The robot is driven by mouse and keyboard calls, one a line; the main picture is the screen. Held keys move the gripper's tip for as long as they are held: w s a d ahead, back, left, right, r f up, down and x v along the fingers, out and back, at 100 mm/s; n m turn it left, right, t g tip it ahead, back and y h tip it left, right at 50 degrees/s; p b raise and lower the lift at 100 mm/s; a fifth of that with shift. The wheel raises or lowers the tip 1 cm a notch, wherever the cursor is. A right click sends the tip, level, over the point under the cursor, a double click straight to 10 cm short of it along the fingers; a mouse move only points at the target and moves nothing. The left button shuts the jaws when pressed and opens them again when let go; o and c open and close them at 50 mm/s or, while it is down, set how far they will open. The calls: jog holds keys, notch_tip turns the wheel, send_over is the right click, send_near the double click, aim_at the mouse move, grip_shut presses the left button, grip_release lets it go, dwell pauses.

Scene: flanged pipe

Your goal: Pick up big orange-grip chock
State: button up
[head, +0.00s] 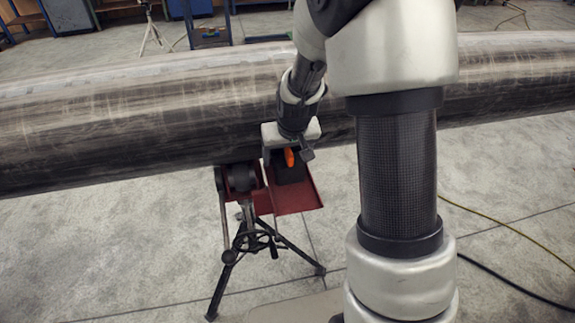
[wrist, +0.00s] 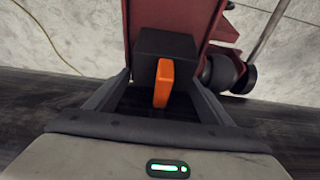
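The big orange-grip chock is a dark block (wrist: 165,43) with an upright orange grip (wrist: 163,83). In the head view its dark body (head: 291,173) rests on a red tray (head: 302,197) beside the pipe, with the orange grip (head: 289,157) just under my gripper (head: 287,151). In the wrist view my gripper (wrist: 160,88) is open, one finger on each side of the orange grip. Gaps show between both fingers and the grip. The lower end of the grip runs into shadow between the fingers.
A large dark steel pipe (head: 120,121) crosses the whole head view, close behind the tray. A stand (head: 250,240) with black legs and rollers supports it. Cables (head: 510,230) lie on the concrete floor at right. The floor at left front is clear.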

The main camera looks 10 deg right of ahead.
aim_at(291, 159)
jog(key=c, duration=1.3)
jog(key=shift+r, duration=0.1)
jog(key=shift+s+r, duration=0.35)
jog(key=shift+r, duration=0.05)
jog(key=s+r+p, duration=0.1)
jog(key=s+r, duration=0.6)
jog(key=s, duration=0.5)
jog(key=w+f, duration=0.1)
jog(key=w, duration=0.1)
jog(key=w+f, duration=0.2)
jog(key=w, duration=0.1)
jog(key=w+f, duration=0.1)
jog(key=w, duration=0.1)
jog(key=shift+w+f, duration=0.15)
jog(key=shift+f, duration=0.15)
jog(key=shift+w+f, duration=0.35)
jog(key=shift+f, duration=0.05)
jog(key=shift+f+b, duration=0.7)
jog(key=shift+f, duration=0.35)
